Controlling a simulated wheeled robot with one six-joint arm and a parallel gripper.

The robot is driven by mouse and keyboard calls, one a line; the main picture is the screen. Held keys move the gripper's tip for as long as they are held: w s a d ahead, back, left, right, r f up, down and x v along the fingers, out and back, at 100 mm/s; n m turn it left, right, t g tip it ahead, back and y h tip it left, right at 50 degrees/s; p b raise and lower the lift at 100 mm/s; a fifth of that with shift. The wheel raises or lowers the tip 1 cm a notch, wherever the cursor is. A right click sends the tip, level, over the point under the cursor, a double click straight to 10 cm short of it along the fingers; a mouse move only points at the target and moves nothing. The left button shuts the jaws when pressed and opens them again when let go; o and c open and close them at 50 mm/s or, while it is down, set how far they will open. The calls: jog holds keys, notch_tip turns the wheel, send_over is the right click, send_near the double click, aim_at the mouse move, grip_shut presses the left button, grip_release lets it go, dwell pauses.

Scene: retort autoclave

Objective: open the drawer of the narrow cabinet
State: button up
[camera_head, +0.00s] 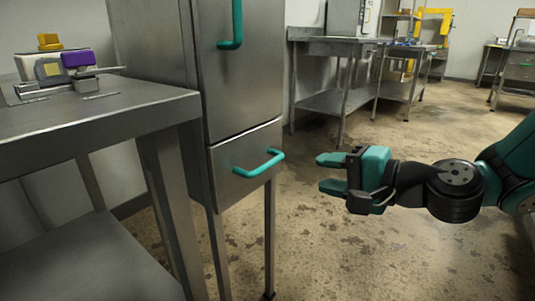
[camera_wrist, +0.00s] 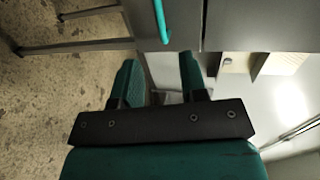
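The narrow cabinet (camera_head: 240,80) is grey metal on tall legs, left of centre in the head view. Its drawer (camera_head: 228,182) is at the bottom, below a taller door, and looks closed. The drawer has a teal bar handle (camera_head: 259,162). My gripper (camera_head: 325,172) is right of the handle, apart from it, with its teal fingers spread and nothing between them. In the wrist view, which is turned sideways, the handle (camera_wrist: 160,20) shows at the top, beyond the open fingers of my gripper (camera_wrist: 159,62).
The cabinet door has a vertical teal handle (camera_head: 236,22) above the drawer. A steel table (camera_head: 105,115) stands close on the left, bearing a device with purple and yellow parts (camera_head: 78,62). Another steel table (camera_head: 340,42) stands behind. The floor right of the cabinet is clear.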

aim_at(271, 165)
jog(key=p+x, duration=1)
jog(key=x, duration=0.3)
jog(key=shift+a+r+p, duration=0.1)
jog(key=shift+a+p, duration=0.05)
jog(key=shift+p, duration=0.25)
jog(key=shift+w+a+f, duration=0.2)
jog(key=shift+w+a, duration=0.05)
jog(key=shift+c, duration=0.5)
grip_shut()
